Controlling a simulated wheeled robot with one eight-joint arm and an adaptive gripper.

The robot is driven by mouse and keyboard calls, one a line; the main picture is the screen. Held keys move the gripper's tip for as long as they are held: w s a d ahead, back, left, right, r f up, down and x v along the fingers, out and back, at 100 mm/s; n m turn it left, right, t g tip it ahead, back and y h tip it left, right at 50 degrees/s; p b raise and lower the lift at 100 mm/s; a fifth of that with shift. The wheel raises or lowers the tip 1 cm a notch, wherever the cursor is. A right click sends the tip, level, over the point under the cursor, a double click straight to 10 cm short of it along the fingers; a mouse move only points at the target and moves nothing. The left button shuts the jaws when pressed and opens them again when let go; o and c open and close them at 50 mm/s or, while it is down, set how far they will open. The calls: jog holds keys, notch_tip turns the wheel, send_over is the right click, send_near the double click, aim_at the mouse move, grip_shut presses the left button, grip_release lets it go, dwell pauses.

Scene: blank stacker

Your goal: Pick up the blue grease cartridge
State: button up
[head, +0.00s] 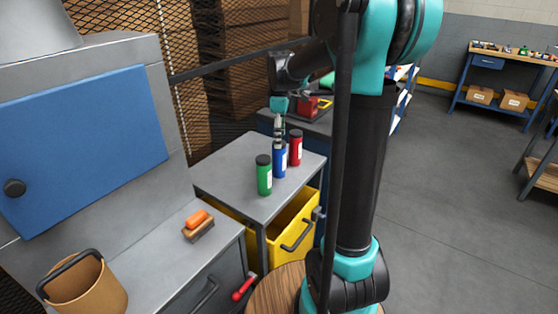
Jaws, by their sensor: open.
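The blue grease cartridge (279,163) stands upright on the grey top of a small table (234,173), between a green cartridge (264,176) on its left and a red cartridge (295,148) on its right. Each has a dark cap and a pale label. My gripper (279,140) points down from above at the blue cartridge's upper end. Its fingers are open and overlap the cap in this view; I cannot tell whether they touch it. The blue cartridge's top is partly hidden by the fingers.
A yellow drawer (291,231) stands open below the tabletop. An orange-topped brush (198,225) lies on the grey bench at left, near a tan bucket (84,288). A mesh fence (128,22) runs behind. The tabletop left of the cartridges is clear.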

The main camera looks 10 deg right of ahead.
aim_at(278, 155)
jog(key=f, duration=0.4)
jog(key=shift+s+a+f, duration=0.15)
jog(key=shift+s+f, duration=0.1)
jog(key=shift+f, duration=0.1)
jog(key=shift+c, duration=0.6)
grip_shut()
